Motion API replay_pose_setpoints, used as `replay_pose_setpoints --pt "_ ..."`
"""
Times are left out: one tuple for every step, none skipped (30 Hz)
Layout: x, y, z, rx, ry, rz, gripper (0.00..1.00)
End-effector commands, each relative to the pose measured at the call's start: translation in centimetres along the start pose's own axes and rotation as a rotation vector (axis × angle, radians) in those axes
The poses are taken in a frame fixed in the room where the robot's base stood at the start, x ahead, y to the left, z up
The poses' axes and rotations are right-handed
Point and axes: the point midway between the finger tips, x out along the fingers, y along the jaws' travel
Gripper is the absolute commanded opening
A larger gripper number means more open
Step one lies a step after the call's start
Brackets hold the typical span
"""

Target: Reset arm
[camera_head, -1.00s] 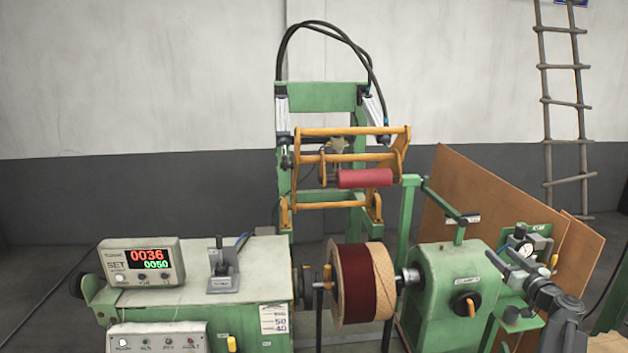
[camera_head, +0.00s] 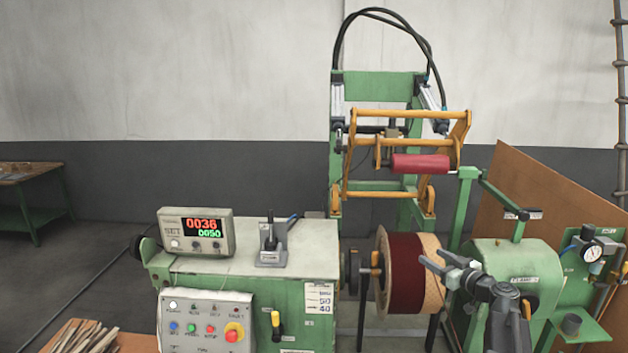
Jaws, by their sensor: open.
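My gripper (camera_head: 432,255) is at the lower right, at the end of my dark grey arm (camera_head: 502,300). Its two fingers are apart and point left, with nothing between them. In the picture it overlaps the right part of the wound coil (camera_head: 407,262), which is dark red and tan. I cannot tell whether it touches the coil. The coil sits on the winding machine between the green headstock cabinet (camera_head: 240,262) and the green tailstock (camera_head: 480,253). My arm hides part of the tailstock.
A counter display (camera_head: 195,231) reads 0036 over 0050. A control panel (camera_head: 205,325) with coloured buttons is below it. A frame with a red roller (camera_head: 420,164) stands behind the coil. A brown board (camera_head: 545,200) leans at right. A green table (camera_head: 30,185) stands far left, with open floor nearby.

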Motion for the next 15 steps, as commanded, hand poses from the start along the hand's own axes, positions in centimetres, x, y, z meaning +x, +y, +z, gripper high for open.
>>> replay_pose_setpoints --pt "2.0 -4.3 1.9 -0.018 -0.034 -0.066 0.54" --pt "3.0 -6.7 2.7 -0.027 -0.059 -0.104 0.54" --pt "4.2 -9.8 3.8 -0.036 -0.096 -0.157 0.54" --pt "4.9 -12.2 4.8 -0.042 -0.127 -0.195 0.54" --pt "5.5 -14.7 5.8 -0.048 -0.161 -0.234 0.54" --pt "6.1 -17.8 7.2 -0.052 -0.210 -0.284 0.54" --pt "6.4 -20.2 8.4 -0.054 -0.250 -0.320 0.54" --pt "6.5 -22.6 9.6 -0.057 -0.295 -0.356 0.54" --pt "6.5 -25.6 11.3 -0.057 -0.362 -0.399 0.54" --pt "6.3 -27.8 12.7 -0.057 -0.416 -0.428 0.54" --pt "5.9 -29.9 14.1 -0.054 -0.476 -0.453 0.54" --pt "5.1 -32.5 16.2 -0.052 -0.566 -0.479 0.54" --pt "4.3 -34.2 17.8 -0.047 -0.642 -0.490 0.54" --pt "3.2 -35.7 19.5 -0.040 -0.725 -0.491 0.54" --pt "1.4 -37.1 21.8 -0.025 -0.851 -0.472 0.54"
